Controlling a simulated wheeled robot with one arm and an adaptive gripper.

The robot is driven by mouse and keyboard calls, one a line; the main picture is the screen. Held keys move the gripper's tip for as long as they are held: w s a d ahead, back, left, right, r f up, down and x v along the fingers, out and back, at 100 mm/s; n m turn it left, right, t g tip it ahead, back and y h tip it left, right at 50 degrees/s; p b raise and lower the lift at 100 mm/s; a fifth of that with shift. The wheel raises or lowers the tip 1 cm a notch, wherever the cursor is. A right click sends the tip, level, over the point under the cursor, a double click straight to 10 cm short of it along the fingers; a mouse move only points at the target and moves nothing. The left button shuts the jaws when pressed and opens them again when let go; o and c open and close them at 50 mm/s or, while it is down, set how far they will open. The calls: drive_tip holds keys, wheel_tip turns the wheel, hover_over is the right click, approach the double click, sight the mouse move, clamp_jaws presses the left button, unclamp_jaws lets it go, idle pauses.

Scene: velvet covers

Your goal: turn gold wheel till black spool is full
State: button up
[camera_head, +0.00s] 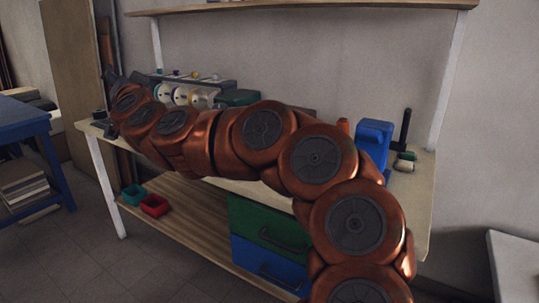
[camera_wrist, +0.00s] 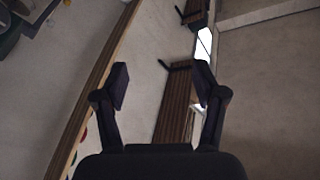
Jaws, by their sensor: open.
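My arm reaches across the workbench (camera_head: 424,192) from the lower right. My gripper (camera_head: 112,84) is at its far left end, partly hidden by the arm. In the wrist view my gripper (camera_wrist: 162,85) is open, with its two dark fingers wide apart and nothing between them. A grey rack with white and yellowish spools (camera_head: 180,95) stands behind the arm, just right of the gripper. Small coloured knobs (camera_head: 196,74) sit on top of it. I cannot pick out the gold wheel or the black spool for certain; the arm hides part of the rack.
A blue bin (camera_head: 374,138) and small rollers (camera_head: 404,161) stand at the bench's right. Red (camera_head: 154,205) and green (camera_head: 133,194) trays lie on the lower shelf, with green (camera_head: 262,225) and blue drawers. A blue table (camera_head: 22,122) stands at the left.

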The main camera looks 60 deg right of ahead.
drive_tip(key=s+d+f+m+g+h+b, duration=0.35)
drive_tip(key=d+f, duration=0.25)
drive_tip(key=d, duration=0.3)
drive_tip(key=s+d+f+m+g+h+b, duration=0.25)
drive_tip(key=d+f+m+g+h, duration=0.25)
drive_tip(key=d, duration=0.4)
drive_tip(key=s+d+f+m+g+b, duration=0.1)
drive_tip(key=s+d+f+m+g, duration=0.1)
drive_tip(key=s+d+f+g, duration=0.1)
drive_tip(key=s+d+f+m+g+h+b, duration=0.1)
drive_tip(key=s+d+f+m+g, duration=0.1)
drive_tip(key=s+d+f+g, duration=0.1)
drive_tip(key=s+d+f+m+g+b, duration=0.1)
drive_tip(key=s+d+f+m+g, duration=0.1)
drive_tip(key=s+d+f+g, duration=0.1)
drive_tip(key=shift+s+d+f+g+b, duration=0.2)
drive_tip(key=shift+s+d+f, duration=0.3)
drive_tip(key=shift+f, duration=0.25)
drive_tip(key=shift+s+d+f+g+b, duration=0.15)
drive_tip(key=shift+s+d+f, duration=0.3)
drive_tip(key=shift+f, duration=0.25)
drive_tip(key=shift+w+d+b, duration=0.1)
drive_tip(key=shift+d+b, duration=0.7)
drive_tip(key=shift+d, duration=1.9)
drive_tip(key=shift+d+r, duration=0.1)
drive_tip(key=shift+d, duration=0.95)
drive_tip(key=shift+w, duration=0.1)
drive_tip(key=c, duration=1.1)
drive_tip(key=shift+c, duration=0.2)
